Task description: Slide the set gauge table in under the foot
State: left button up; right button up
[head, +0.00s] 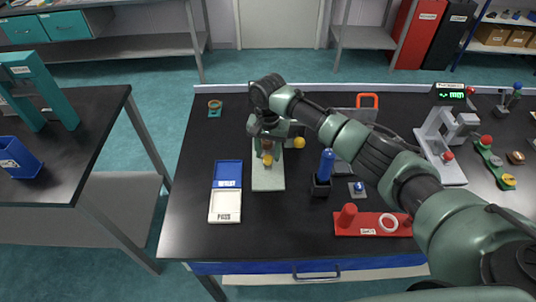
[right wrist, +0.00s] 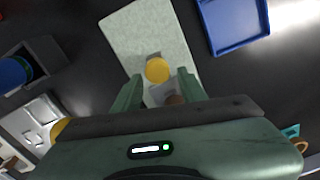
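A pale speckled plate (head: 268,180) lies on the dark bench, left of centre. On it sits a small grey piece with a yellow round top (head: 267,161). In the right wrist view the yellow top (right wrist: 157,69) and a brown knob (right wrist: 175,99) show close to my fingers. My right gripper (head: 266,143) is over the far part of the plate. In the right wrist view its two fingers (right wrist: 158,88) stand apart, with the small grey piece between or just below them; I cannot see it clamped. I cannot make out the foot; the gripper hides that area. My left gripper is out of view.
A blue and white tray marked PASS (head: 225,205) lies left of the plate. A yellow knob (head: 299,143) is right of my gripper. A blue cylinder in a black holder (head: 325,172), a red rack (head: 372,223) and a gauge with green display (head: 450,95) stand to the right.

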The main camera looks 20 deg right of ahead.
aim_at(268, 155)
jog(key=shift+f, duration=0.15)
jog(key=shift+s, duration=0.1)
notch_tip(268, 155, up, 8)
jog(key=shift+f+b, duration=0.1)
jog(key=shift+b, duration=0.65)
